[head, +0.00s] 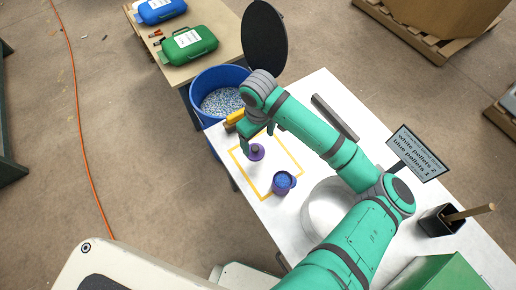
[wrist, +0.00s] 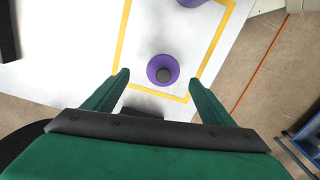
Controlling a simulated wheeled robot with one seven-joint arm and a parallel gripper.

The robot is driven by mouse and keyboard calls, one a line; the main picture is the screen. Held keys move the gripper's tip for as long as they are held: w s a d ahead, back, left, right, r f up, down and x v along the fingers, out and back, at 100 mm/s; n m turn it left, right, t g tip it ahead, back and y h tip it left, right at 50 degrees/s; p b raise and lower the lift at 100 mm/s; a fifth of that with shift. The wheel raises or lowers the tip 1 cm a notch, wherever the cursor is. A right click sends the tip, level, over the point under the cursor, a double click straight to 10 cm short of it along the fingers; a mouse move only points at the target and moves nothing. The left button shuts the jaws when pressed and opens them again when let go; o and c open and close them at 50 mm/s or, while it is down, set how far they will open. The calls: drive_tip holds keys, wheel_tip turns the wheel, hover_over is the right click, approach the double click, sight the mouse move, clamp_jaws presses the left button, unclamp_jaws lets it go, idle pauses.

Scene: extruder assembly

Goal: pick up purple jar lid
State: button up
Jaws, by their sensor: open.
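In the wrist view the lid (wrist: 155,65) is ahead of my gripper (wrist: 158,77), centred between the two fingertips. My gripper (head: 257,142) is open and empty, pointing down over the lid, with a finger to each side of it in the picture. I cannot tell the exact height left between them. The purple jar (head: 282,183), holding blue pellets, stands apart from the lid, at the outline's edge; part of it shows at the wrist view's top (wrist: 191,2).
A blue tub of pellets (head: 205,80) stands beyond the table's far left end. A sign (head: 418,153) and a black holder (head: 436,219) are to the right. The outlined area is otherwise clear.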

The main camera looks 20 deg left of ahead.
sight(255, 148)
drive_tip(key=shift+s+a+f, duration=0.2)
drive_tip(key=shift+f, duration=0.2)
drive_tip(key=shift+s+a+f, duration=0.25)
drive_tip(key=shift+a+f, duration=0.3)
drive_tip(key=shift+a, duration=0.1)
drive_tip(key=f, duration=0.3)
drive_tip(key=shift+w+d+f, duration=0.2)
drive_tip(key=shift+d, duration=0.1)
drive_tip(key=shift+w+d+f, duration=0.1)
drive_tip(key=shift+w+f, duration=0.1)
drive_tip(key=shift+f, duration=0.3)
drive_tip(key=shift+d, duration=0.15)
drive_tip(key=c, duration=0.8)
drive_tip(key=shift+s, duration=0.1)
drive_tip(key=c, duration=0.3)
drive_tip(key=shift+s+a, duration=0.1)
drive_tip(key=shift+a, duration=0.2)
drive_tip(key=shift+c, duration=0.2)
